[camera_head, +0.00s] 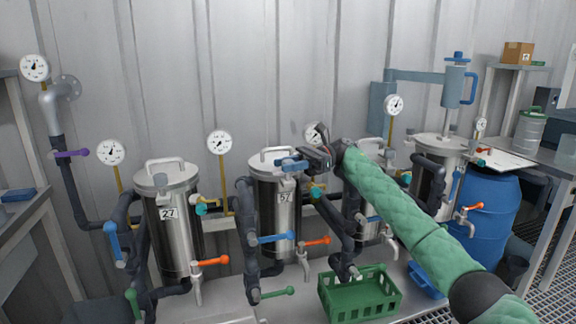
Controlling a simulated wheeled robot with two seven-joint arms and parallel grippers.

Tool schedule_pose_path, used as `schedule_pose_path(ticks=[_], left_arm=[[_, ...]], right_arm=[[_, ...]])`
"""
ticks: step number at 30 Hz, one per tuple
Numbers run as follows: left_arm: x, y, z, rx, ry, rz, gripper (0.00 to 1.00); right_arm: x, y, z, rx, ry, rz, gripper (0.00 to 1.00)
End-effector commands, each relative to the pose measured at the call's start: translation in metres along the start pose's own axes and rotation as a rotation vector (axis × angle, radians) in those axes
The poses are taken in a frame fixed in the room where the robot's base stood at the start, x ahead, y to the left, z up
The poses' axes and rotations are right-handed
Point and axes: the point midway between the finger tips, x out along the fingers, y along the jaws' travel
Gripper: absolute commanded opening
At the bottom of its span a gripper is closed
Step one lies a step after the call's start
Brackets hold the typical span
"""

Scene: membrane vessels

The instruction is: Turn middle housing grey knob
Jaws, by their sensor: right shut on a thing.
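The middle housing (280,219) is a steel cylinder with a lid handle and a number label, standing upright in the row. My right gripper (291,165), with blue fingertips, is at the upper right side of this housing, just under its lid. It is shut on the grey knob there; the knob itself is mostly hidden by the fingers. My right arm, in a green padded sleeve, reaches in from the lower right. My left gripper is not in view.
The left housing (172,222) stands beside dark pipes with coloured levers. Pressure gauges (219,142) rise behind. A green crate (360,297) sits low in front, and a blue barrel (487,215) stands at the right. My arm covers part of the housing to the right.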

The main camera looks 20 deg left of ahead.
Motion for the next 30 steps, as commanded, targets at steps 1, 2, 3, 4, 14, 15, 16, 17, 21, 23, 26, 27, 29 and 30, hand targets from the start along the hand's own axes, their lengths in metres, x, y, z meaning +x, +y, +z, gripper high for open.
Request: schedule_pose_path(ticks=[1,2,3,4,14,15,16,17,21,23,26,27,29,30], left_arm=[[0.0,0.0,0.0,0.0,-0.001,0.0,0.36],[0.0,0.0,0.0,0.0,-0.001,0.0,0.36],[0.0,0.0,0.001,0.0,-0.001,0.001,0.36],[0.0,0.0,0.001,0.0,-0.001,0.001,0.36],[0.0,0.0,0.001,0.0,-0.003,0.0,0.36],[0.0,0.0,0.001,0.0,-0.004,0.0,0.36],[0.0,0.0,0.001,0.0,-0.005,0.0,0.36],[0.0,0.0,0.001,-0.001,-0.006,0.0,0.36],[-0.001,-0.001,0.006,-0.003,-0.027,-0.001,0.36],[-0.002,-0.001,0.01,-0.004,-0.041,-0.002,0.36],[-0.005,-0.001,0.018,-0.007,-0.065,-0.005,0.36],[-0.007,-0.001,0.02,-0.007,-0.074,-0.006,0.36],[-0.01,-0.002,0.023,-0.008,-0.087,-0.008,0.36],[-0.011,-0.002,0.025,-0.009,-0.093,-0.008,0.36]], right_arm=[[-0.001,0.0,0.001,-0.001,-0.001,-0.002,0.08],[-0.001,0.0,0.001,-0.001,-0.001,-0.002,0.34],[-0.001,0.0,0.001,-0.001,-0.001,-0.002,0.42],[-0.001,0.0,0.001,-0.001,-0.001,-0.001,0.48],[0.0,0.0,0.002,-0.001,0.0,0.0,0.51],[0.0,0.0,0.004,-0.001,0.0,0.0,0.51],[0.0,0.0,0.006,-0.001,0.0,0.0,0.51],[0.0,0.0,0.008,-0.001,0.0,0.0,0.51],[0.0,0.0,0.029,-0.003,0.0,-0.001,0.51],[0.0,0.0,0.041,-0.003,0.0,-0.001,0.51],[-0.009,0.014,0.05,-0.002,0.0,-0.002,0.51],[-0.013,0.02,0.054,-0.002,0.0,-0.002,0.51],[-0.018,0.029,0.06,-0.003,-0.001,-0.002,0.51],[-0.021,0.035,0.065,-0.002,-0.001,-0.001,0.51]])
